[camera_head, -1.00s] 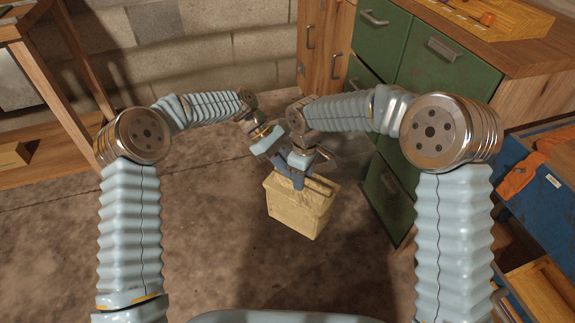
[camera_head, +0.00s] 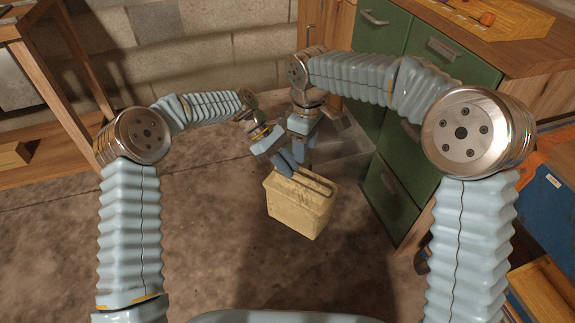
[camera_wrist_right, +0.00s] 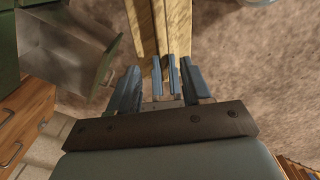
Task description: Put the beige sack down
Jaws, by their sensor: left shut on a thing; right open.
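The beige sack (camera_head: 298,208) hangs upright over the floor in the middle of the head view. My left gripper (camera_head: 286,164) is shut on its upper edge. My right gripper (camera_head: 303,153) is open and empty, just behind and above the sack's top. In the right wrist view the sack (camera_wrist_right: 180,28) shows at the top centre, beyond the open right fingers (camera_wrist_right: 160,85). The left gripper's fingers show between them. I cannot tell whether the sack's bottom touches the floor.
A green drawer cabinet (camera_head: 385,125) stands close at the right. A wooden shelf (camera_head: 45,120) stands at the left. The concrete floor (camera_head: 215,220) left of the sack is clear.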

